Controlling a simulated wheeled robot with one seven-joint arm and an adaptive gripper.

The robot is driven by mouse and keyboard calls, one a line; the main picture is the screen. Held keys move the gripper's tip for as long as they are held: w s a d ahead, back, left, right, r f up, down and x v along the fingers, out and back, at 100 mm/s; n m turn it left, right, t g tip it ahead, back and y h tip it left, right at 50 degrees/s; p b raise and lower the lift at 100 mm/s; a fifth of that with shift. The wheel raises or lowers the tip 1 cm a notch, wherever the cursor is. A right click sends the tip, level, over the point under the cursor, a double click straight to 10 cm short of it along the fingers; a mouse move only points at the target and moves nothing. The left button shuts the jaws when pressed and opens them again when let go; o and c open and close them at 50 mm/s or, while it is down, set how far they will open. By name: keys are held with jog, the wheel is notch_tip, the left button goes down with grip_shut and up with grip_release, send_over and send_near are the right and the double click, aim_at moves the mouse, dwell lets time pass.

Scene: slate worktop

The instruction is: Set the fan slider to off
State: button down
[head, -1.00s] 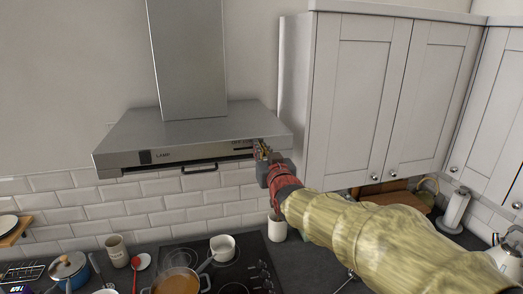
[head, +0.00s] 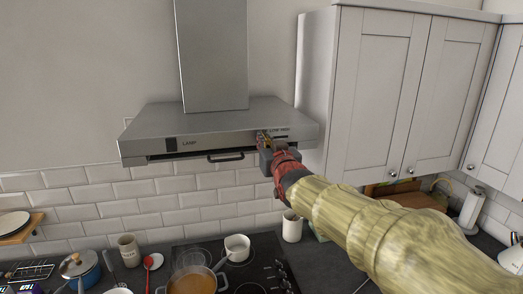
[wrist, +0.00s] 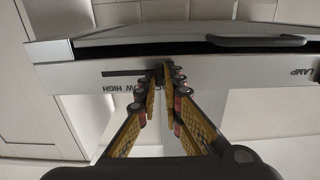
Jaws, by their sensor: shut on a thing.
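The range hood (head: 225,140) hangs above the hob, with its front panel facing me. In the wrist view the panel (wrist: 225,78) appears upside down, with a dark slider slot (wrist: 122,73) and the words LOW and HIGH beside it. My gripper (head: 263,139) is at the panel, right of the LAMP label. In the wrist view its fingertips (wrist: 165,76) are closed at the slot's right end, the end away from HIGH. They are shut on the fan slider's small dark knob (wrist: 158,70), mostly hidden between them. The OFF mark is hidden behind the fingers.
A lamp switch (head: 171,144) is on the panel's left, and a bar handle (head: 226,157) hangs below its lower edge. Wall cabinets (head: 370,90) stand close to the right of the hood. Pots (head: 192,280) stand on the hob below.

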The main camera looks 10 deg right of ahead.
dwell(0.3)
jog(key=c, duration=1.9)
grip_release()
jog(key=shift+a, duration=0.15)
jog(key=s, duration=1.2)
jog(key=shift+f, duration=0.1)
